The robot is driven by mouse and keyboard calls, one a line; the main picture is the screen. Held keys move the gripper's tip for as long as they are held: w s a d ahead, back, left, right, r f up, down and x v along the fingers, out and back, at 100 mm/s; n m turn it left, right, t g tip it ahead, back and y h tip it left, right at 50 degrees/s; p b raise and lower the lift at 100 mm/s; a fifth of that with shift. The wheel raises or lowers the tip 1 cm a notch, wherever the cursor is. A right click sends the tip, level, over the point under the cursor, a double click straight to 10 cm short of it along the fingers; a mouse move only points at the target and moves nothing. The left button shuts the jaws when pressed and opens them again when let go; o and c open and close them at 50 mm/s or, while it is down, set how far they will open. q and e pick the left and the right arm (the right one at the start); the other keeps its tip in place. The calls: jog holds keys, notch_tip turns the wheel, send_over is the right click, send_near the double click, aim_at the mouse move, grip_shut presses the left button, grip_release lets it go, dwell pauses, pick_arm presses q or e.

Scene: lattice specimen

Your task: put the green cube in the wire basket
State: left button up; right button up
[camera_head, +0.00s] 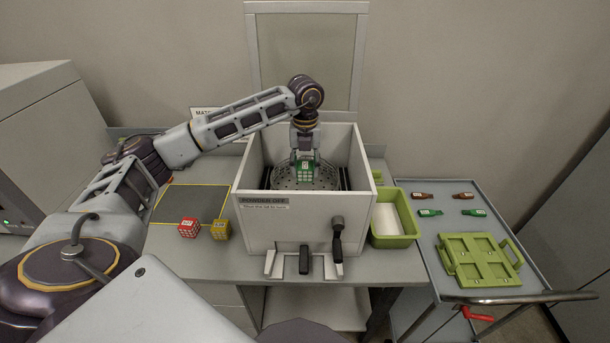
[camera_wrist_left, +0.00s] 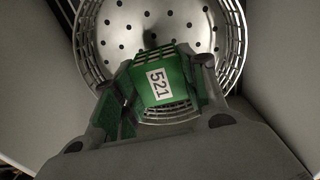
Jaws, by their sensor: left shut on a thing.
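My left gripper (camera_head: 305,160) reaches down into the open white box and is shut on the green cube (camera_head: 305,173). In the left wrist view the green cube (camera_wrist_left: 162,80) sits between the fingers, with a white label reading 521. The wire basket (camera_head: 283,180) is inside the box, with a round perforated metal floor and a wire rim. In the left wrist view the basket (camera_wrist_left: 110,25) is below and around the cube. I cannot tell whether the cube touches the basket floor. My right gripper is not in view.
The box (camera_head: 262,221) has tall walls, a raised lid (camera_head: 305,50) and front handles. A red cube (camera_head: 188,227) and a yellow cube (camera_head: 220,229) stand by a dark mat (camera_head: 190,203). A green bin (camera_head: 393,242) is right of the box. A cart holds small bottles and a green tray (camera_head: 449,262).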

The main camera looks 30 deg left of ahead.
aim_at(305, 176)
pick_arm(q)
jog(key=shift+f, duration=0.1)
jog(key=shift+f, duration=1.85)
jog(key=shift+f, duration=0.15)
jog(key=o, duration=1.1)
